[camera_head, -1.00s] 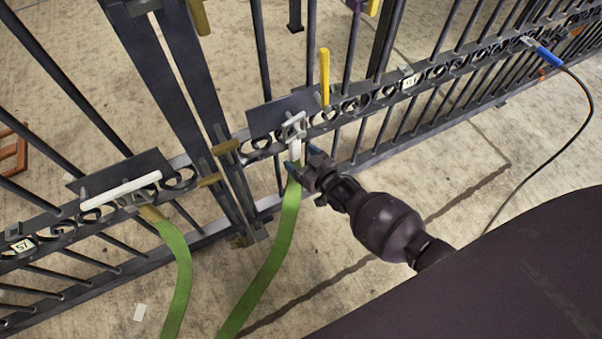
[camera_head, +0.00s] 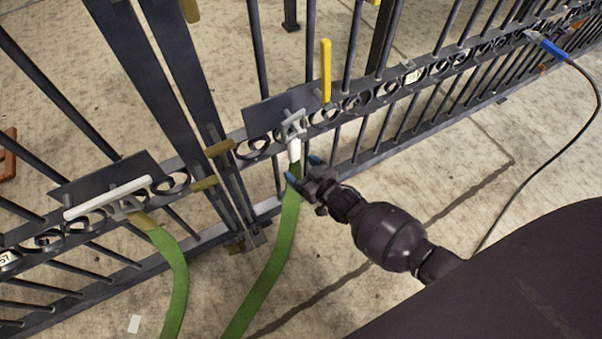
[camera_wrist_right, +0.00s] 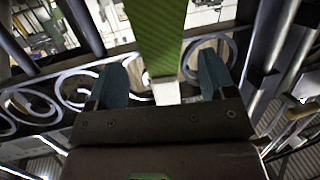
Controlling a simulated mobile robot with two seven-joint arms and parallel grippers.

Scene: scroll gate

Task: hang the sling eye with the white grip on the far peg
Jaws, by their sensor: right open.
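The sling eye with the white grip (camera_head: 294,150) is at the white peg fitting (camera_head: 293,124) on the right dark plate of the gate. Its green strap (camera_head: 272,255) hangs below. I cannot tell how fully the eye sits on the peg. My right gripper (camera_head: 303,169) is open just below the white grip, with the strap between its fingers. In the right wrist view, the strap (camera_wrist_right: 160,35) runs between the two spread teal fingertips (camera_wrist_right: 163,78), with a white piece at its lower end (camera_wrist_right: 166,92). My left gripper is not in view.
A second green sling (camera_head: 175,280) with a tan grip (camera_head: 142,219) hangs at the left plate's white bar (camera_head: 107,197). A yellow handle (camera_head: 325,70) stands right of the right plate. A blue-ended black cable (camera_head: 545,46) hangs at far right. Gate bars (camera_head: 440,120) surround the fittings.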

